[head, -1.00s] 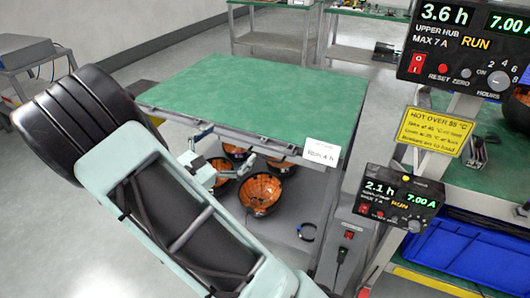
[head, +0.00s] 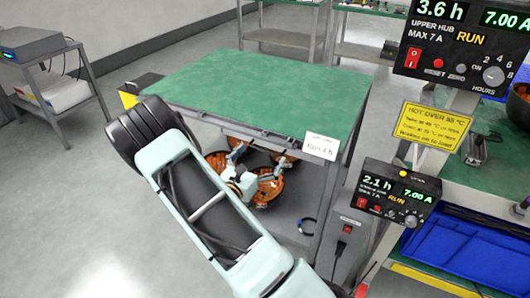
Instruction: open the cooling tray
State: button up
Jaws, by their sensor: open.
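My gripper (head: 236,160) is open under the front edge of the green-topped table (head: 270,85), in front of the orange and black round parts. In the picture it overlaps these parts; contact cannot be told. The parts (head: 267,188) sit on a grey shelf or tray (head: 288,222) below the green top, partly hidden by my arm and gripper. A white card (head: 320,147) hangs at the top's front right corner. No part is clearly marked as the cooling tray, and I cannot tell which one it is.
Two timer boxes (head: 400,193) (head: 462,45) and a yellow warning sign (head: 432,125) stand at the right. A blue bin (head: 465,255) sits under the right bench. Open floor (head: 70,200) lies at left.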

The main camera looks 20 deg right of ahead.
jog(key=shift+x, duration=1.05)
jog(key=c, duration=1.4)
jog(key=p+v, duration=0.2)
jog(key=v, duration=2.2)
jog(key=shift+s+f, duration=0.1)
jog(key=shift+s, duration=0.05)
jog(key=o, duration=1.4)
